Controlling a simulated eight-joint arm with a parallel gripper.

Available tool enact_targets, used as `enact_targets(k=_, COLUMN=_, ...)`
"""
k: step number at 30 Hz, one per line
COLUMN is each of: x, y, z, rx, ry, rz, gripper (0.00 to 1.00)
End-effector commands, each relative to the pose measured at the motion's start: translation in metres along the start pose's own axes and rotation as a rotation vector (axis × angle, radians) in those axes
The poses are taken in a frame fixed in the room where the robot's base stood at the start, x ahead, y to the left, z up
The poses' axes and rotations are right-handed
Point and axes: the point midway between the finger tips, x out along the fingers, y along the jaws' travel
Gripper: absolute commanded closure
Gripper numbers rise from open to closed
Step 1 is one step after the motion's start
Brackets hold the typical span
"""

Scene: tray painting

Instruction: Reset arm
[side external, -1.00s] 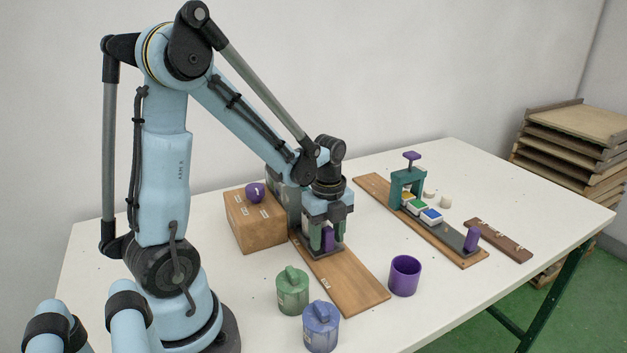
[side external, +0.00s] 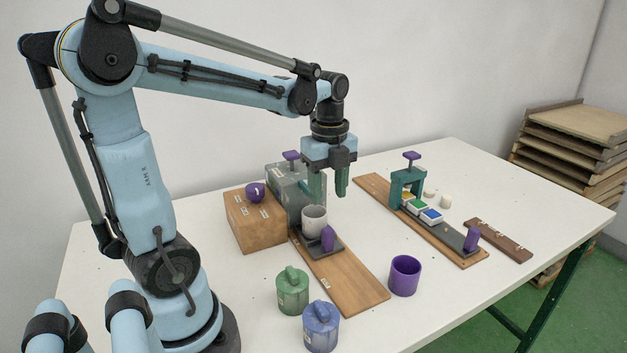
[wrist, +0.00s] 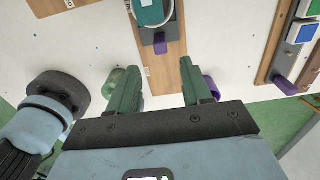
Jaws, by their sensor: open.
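My gripper (side external: 328,190) hangs above the near wooden board (side external: 350,285), fingers pointing down, open with nothing between them. Its two green fingers also show in the wrist view (wrist: 160,85). A pale grey cup (side external: 314,221) stands upright on the dark slide of that board, below and slightly left of the fingers, apart from them. In the wrist view the cup's inside (wrist: 150,10) looks teal, and it is cut by the top edge. A purple slide handle (side external: 327,238) is beside the cup. A grey press-like station (side external: 285,182) with a purple knob stands behind it.
A wooden box (side external: 255,224) with a purple knob stands left. Green (side external: 292,291) and blue (side external: 321,328) lidded pots and a purple cup (side external: 404,276) stand in front. A teal-framed station (side external: 408,183) with several paint-coloured blocks is at right. Space above the table is clear.

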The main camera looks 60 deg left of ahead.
Motion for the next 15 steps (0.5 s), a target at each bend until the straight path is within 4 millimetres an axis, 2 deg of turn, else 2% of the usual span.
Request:
enact_targets(k=11, x=-0.001, y=0.000, z=-0.001, rx=-0.011, ry=-0.001, rz=-0.004, gripper=0.51)
enact_targets(k=15, x=-0.002, y=0.001, z=-0.011, rx=-0.117, ry=-0.012, rz=-0.047, gripper=0.51)
